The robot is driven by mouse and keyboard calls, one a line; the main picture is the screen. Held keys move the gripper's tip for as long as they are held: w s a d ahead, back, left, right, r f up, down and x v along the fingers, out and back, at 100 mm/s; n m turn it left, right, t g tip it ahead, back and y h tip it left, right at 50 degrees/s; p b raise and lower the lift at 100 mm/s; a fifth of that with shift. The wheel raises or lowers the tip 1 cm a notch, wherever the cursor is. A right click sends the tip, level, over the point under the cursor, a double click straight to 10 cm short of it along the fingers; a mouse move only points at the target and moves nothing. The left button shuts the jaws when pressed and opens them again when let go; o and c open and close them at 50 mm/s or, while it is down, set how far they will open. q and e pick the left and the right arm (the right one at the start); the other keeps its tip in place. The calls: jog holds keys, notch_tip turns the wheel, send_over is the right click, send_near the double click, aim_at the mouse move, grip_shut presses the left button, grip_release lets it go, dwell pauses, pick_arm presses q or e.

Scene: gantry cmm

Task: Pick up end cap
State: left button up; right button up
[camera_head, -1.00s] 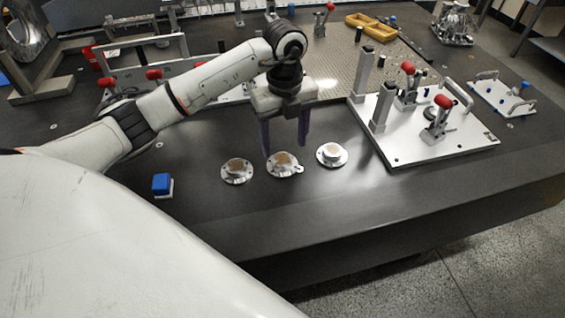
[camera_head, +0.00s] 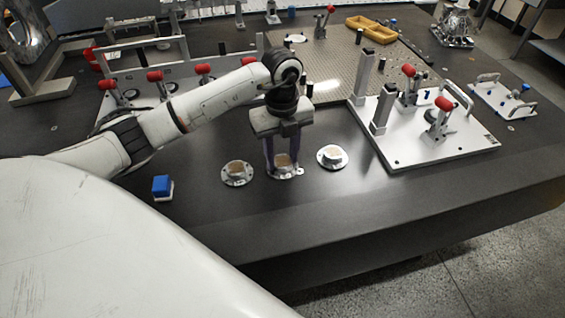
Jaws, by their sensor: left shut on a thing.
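Three round metal end caps with tan centres stand in a row on the dark table: a left one (camera_head: 237,173), a middle one (camera_head: 284,171) and a right one (camera_head: 332,157). My left gripper (camera_head: 283,170) points down over the middle end cap. Its purple fingers are shut on the raised centre of that cap, one on each side, and partly hide it. The middle cap appears to rest on the table. My right gripper is not in view.
A blue-topped block (camera_head: 162,187) stands left of the caps. A white fixture plate (camera_head: 437,143) with red-handled clamps is to the right. Behind lie a perforated plate (camera_head: 340,70) and a yellow tray (camera_head: 371,28). The table's front is clear.

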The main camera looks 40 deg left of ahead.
aim_at(283, 160)
pick_arm(q)
jog(key=shift+r, duration=0.1)
notch_tip(283, 160, up, 10)
dwell(0.4)
